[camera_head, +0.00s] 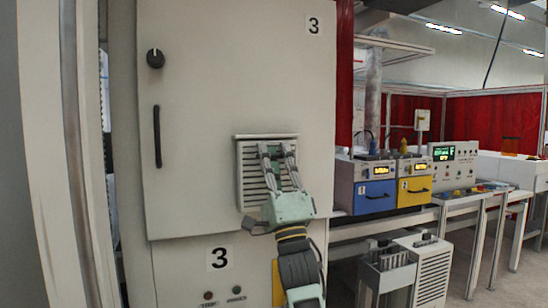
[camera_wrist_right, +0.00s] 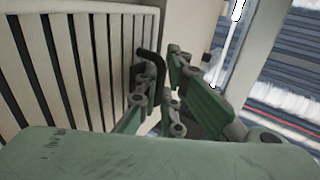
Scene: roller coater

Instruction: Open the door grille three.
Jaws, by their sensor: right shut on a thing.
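The grille (camera_head: 250,178) is a slatted light panel set in the lower right of a tall grey cabinet door (camera_head: 215,80) marked 3. In the wrist view its slats (camera_wrist_right: 75,55) fill the left side. My right gripper (camera_head: 277,150) is in front of the grille's upper part and hides some slats. In the wrist view my right gripper (camera_wrist_right: 168,72) is shut on a small black handle (camera_wrist_right: 151,60) beside the grille's edge. The fingers hide part of the handle. I cannot tell whether the grille stands slightly ajar. My left gripper is not in view.
The cabinet door has a black knob (camera_head: 155,58) and a long black handle (camera_head: 157,136) at its left. To the right, a bench carries a blue box (camera_head: 374,198) and a yellow box (camera_head: 414,191). A grey unit (camera_head: 434,270) stands below on the floor.

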